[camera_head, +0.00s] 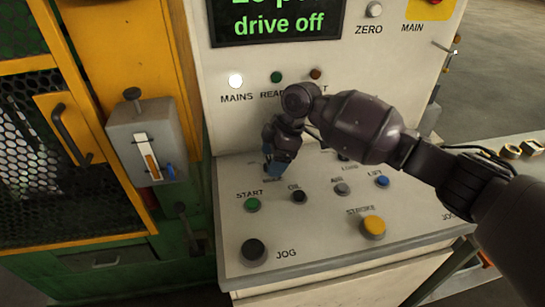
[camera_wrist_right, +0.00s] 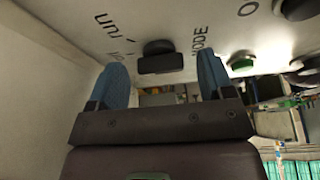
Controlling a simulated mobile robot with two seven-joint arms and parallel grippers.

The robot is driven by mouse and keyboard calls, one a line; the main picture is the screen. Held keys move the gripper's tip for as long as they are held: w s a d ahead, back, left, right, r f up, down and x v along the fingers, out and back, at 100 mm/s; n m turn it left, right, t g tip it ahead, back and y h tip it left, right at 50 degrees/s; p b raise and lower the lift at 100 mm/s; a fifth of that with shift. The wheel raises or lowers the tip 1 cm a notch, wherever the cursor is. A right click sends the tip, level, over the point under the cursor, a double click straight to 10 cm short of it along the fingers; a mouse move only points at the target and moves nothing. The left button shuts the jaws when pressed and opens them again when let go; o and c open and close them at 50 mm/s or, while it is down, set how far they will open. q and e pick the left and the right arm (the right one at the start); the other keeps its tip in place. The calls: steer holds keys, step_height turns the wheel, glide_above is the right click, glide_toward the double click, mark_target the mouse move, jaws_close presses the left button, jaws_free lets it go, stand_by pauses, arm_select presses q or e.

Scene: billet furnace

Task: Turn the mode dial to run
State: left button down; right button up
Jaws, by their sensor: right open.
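The mode dial (camera_wrist_right: 160,57), a dark knob with a bar-shaped grip, shows in the right wrist view on the pale panel, beside the MODE label. A label that seems to read run, turned over in the picture, stands beside the dial; another label near it is partly hidden. My right gripper (camera_wrist_right: 163,85) is open, with one blue fingertip on each side of the dial in the picture; I cannot tell whether they touch it. In the head view my right gripper (camera_head: 277,163) points down at the back of the sloping desk and hides the dial. My left gripper is not in view.
The desk carries a green START button (camera_head: 252,204), a black JOG button (camera_head: 254,250), a yellow STROKE button (camera_head: 373,226) and a blue LIFT button (camera_head: 382,182). The display (camera_head: 280,20) reads drive off. The MAINS lamp (camera_head: 235,80) is lit white.

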steer(key=c, duration=0.9)
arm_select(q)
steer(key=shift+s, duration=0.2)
arm_select(e)
steer(key=shift+s+r+p, duration=0.1)
steer(key=shift+p, duration=0.35)
steer(key=m+t+p, duration=0.1)
steer(key=m+p, duration=0.2)
steer(key=p, duration=0.1)
steer(key=m+t+p, duration=0.1)
steer(key=m+p, duration=0.2)
steer(key=p, duration=0.1)
steer(key=shift+s+a, duration=0.1)
steer(key=shift+s, duration=0.1)
steer(key=shift+m+t+p, duration=0.3)
steer(key=shift+m+p, duration=0.1)
steer(key=shift+p, duration=0.2)
steer(key=shift+m+t+h+p, duration=0.35)
steer(key=shift+m+p, duration=0.3)
steer(key=shift+m, duration=0.45)
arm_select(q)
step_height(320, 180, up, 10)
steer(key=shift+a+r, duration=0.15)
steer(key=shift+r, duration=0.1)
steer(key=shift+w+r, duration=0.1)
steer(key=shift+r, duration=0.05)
